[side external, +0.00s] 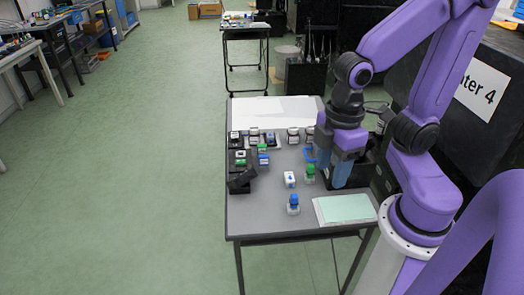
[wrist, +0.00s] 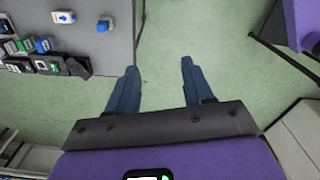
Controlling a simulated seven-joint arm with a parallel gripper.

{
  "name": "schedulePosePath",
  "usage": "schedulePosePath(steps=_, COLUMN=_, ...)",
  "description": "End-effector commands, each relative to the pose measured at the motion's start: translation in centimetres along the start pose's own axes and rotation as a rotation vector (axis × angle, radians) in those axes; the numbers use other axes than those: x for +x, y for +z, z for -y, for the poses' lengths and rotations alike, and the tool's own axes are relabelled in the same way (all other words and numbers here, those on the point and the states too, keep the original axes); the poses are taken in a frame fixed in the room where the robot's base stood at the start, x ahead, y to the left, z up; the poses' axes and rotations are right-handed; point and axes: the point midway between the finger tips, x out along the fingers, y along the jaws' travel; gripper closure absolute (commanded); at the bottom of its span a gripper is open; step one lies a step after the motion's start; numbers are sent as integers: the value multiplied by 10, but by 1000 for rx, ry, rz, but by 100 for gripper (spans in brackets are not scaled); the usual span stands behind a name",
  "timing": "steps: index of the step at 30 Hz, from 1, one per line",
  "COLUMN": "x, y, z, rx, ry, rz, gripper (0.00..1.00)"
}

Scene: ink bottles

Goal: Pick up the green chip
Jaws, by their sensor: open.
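Several small green pieces show, and I cannot tell for sure which is the green chip. In the side external view, a green piece (side external: 262,148) lies in the back-left group, another green piece (side external: 240,162) sits left of it, and a green-topped bottle (side external: 310,172) stands near my gripper. In the wrist view, green pieces (wrist: 54,66) show at the left edge area. My gripper (side external: 333,181) is at the right side of the table, open and empty. In the wrist view its two blue fingers (wrist: 158,66) are apart with bare floor between them.
A white block with a blue mark (side external: 289,179) and a blue-topped bottle (side external: 293,205) stand mid-table. A pale green pad (side external: 345,208) lies at the front right. Black holders (side external: 242,182) stand at the left edge. White paper (side external: 275,110) covers the back.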

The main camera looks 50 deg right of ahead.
Motion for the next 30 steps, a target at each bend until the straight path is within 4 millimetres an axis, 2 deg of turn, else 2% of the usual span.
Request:
schedulePosePath(steps=3, x=-2, y=-29, z=-31, rx=36, ry=3, rz=6, gripper=49)
schedulePosePath(steps=9, x=1, y=-67, z=-97, rx=85, ry=6, rz=11, gripper=49)
schedulePosePath(steps=16, x=13, y=-85, z=-188, rx=142, ry=7, rz=18, gripper=49)
schedulePosePath(steps=20, x=24, y=-82, z=-243, rx=174, ry=7, rz=21, gripper=49)
schedulePosePath(steps=23, x=34, y=-71, z=-286, rx=200, ry=6, rz=24, gripper=49)
schedulePosePath(steps=27, x=51, y=-45, z=-343, rx=235, ry=5, rz=26, gripper=49)
schedulePosePath(steps=30, x=64, y=-22, z=-377, rx=257, ry=4, rz=27, gripper=49)
